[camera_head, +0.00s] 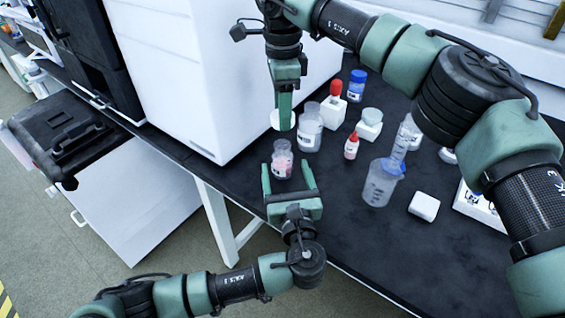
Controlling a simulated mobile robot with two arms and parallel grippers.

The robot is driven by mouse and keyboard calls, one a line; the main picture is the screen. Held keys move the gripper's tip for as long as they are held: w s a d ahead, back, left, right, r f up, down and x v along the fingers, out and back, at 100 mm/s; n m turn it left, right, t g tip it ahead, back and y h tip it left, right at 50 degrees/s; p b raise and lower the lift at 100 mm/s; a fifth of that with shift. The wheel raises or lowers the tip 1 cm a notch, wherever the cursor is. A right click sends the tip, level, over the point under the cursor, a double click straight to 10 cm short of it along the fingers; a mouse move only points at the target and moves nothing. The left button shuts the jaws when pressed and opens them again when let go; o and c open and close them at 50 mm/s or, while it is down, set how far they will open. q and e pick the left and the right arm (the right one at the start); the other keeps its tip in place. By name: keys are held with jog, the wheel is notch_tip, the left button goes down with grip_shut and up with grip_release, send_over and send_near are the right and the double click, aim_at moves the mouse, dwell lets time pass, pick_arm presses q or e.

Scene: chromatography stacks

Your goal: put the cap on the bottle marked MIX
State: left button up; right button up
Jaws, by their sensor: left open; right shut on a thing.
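A small clear bottle (282,160) with pinkish contents and a pale label stands upright near the table's front edge. Its neck looks bare, and its label is too small to read as MIX. My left gripper (287,170) is open just in front of this bottle, its fingertips to either side of its lower part; I cannot tell whether they touch it. My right gripper (285,117) is shut on a white round cap (274,121), above and behind the small bottle and apart from it. The fingers hide part of the cap.
A larger clear bottle (310,130) stands close behind the small one. A large white instrument (200,70) stands at left.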

pick_arm(q)
jog(key=w, duration=0.2)
jog(key=w+a, duration=0.1)
jog(key=w, duration=0.5)
jog(key=shift+a, duration=0.15)
grip_shut()
